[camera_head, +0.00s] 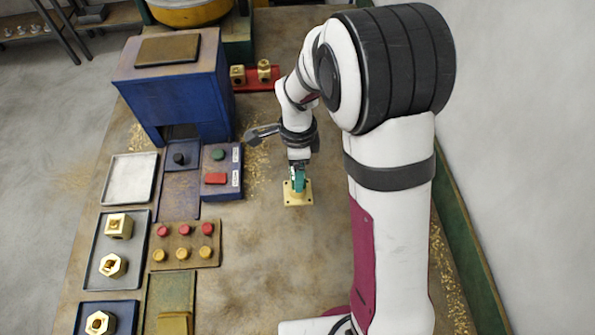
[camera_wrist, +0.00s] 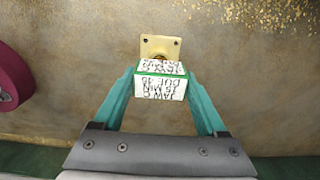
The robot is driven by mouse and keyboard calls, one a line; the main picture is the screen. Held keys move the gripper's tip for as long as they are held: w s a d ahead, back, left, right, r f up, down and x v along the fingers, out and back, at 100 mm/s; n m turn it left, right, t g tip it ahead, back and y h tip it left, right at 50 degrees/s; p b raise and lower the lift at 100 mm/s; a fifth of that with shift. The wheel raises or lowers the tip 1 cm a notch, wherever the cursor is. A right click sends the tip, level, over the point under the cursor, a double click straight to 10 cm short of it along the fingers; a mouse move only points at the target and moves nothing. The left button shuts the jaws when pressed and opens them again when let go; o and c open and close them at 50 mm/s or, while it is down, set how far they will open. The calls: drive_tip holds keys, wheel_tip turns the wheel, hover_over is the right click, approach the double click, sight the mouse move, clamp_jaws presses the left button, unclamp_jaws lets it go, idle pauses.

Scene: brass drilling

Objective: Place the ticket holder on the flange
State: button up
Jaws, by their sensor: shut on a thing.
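The ticket holder (camera_wrist: 160,88) is a small white block with a green edge and black printed text. My gripper (camera_wrist: 160,76) is shut on it, with one teal finger on each side. In the head view my gripper (camera_head: 297,180) points down over the flange, and the ticket holder cannot be made out clearly there. The flange (camera_head: 298,199) is a square brass plate on the bench. In the wrist view the flange (camera_wrist: 160,42) shows beyond the ticket holder, which hides its near part. I cannot tell whether they touch.
A blue machine (camera_head: 176,95) and a control box (camera_head: 222,170) with green and red buttons stand to the left. A button board (camera_head: 186,244) and trays with brass parts (camera_head: 118,227) lie nearer left. A red rack (camera_head: 262,85) stands behind. The bench around the flange is clear.

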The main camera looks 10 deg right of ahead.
drive_tip(key=shift+f, duration=1.55)
drive_tip(key=shift+f, duration=0.15)
drive_tip(key=o, duration=1.3)
